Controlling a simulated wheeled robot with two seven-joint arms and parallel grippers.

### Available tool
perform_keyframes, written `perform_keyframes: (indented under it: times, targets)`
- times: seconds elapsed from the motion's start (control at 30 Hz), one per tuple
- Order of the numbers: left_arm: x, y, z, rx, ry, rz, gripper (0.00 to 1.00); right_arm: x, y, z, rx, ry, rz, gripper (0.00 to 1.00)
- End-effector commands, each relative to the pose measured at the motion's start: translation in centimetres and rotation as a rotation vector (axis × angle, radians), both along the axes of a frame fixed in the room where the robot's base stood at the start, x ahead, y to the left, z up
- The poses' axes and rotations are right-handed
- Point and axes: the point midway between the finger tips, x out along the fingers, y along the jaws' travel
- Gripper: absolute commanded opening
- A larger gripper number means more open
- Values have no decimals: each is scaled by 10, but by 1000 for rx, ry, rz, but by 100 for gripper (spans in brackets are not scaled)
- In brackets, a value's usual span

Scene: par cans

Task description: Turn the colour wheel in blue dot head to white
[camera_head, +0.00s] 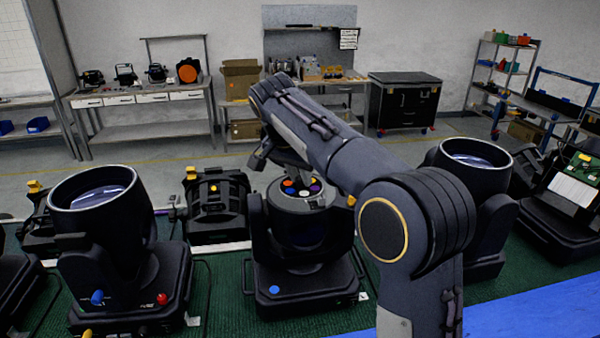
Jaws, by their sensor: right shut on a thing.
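The blue dot head (310,285) stands in the middle of the green mat, with a round blue dot on the front of its base. My right arm reaches over from the lower right and bends down to the head. My right gripper (291,172) is at the back of the wheel and shut on it; its fingertips are partly hidden by the arm. Which colour is selected cannot be told. My left gripper is out of view.
Other moving heads stand close by at left (105,245) and at right (470,200), the right one partly behind my arm. A dark unit with a yellow knob (215,205) stands behind. A blue surface (530,310) lies at lower right. Benches and shelves line the back wall.

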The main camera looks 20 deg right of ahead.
Motion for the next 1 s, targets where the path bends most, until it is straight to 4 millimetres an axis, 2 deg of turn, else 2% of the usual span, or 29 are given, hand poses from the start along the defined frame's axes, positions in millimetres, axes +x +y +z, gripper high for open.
perform_keyframes:
  times: [0.63,0.67,0.8,1.0]
  targets:
    - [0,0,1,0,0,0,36,1,0,2,0,-5,-49,0]
    - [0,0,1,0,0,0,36,1,0,2,0,-5,-49,25]
    - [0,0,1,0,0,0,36,1,0,1,0,-3,-49,43]
    - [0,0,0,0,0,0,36,1,0,1,0,-2,-48,43]
